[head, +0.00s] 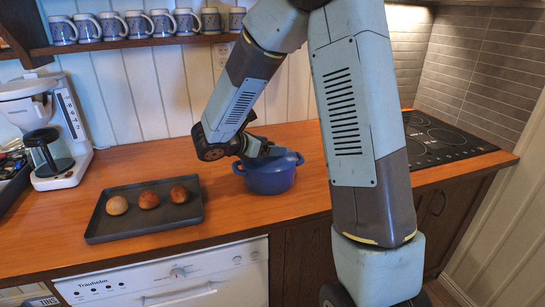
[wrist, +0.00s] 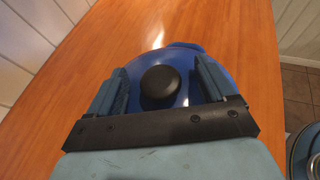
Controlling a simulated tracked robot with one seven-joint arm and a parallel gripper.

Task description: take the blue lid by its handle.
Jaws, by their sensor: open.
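The blue lid (wrist: 183,61) sits on the blue pot (head: 268,180), which stands on the wooden counter. Its handle is a round black knob (wrist: 160,86), seen from above in the wrist view. My gripper (wrist: 160,76) is open, with one finger on each side of the knob and a visible gap to both. In the head view my gripper (head: 262,150) is right over the pot and hides most of the lid and the knob. I cannot tell exactly how high the fingertips are against the knob.
A dark tray (head: 112,232) with three round buns lies left of the pot. A white coffee maker (head: 62,170) stands at the far left. A black cooktop (head: 440,140) is at the right. Mugs (head: 138,24) line a shelf above. The counter (head: 225,200) around the pot is clear.

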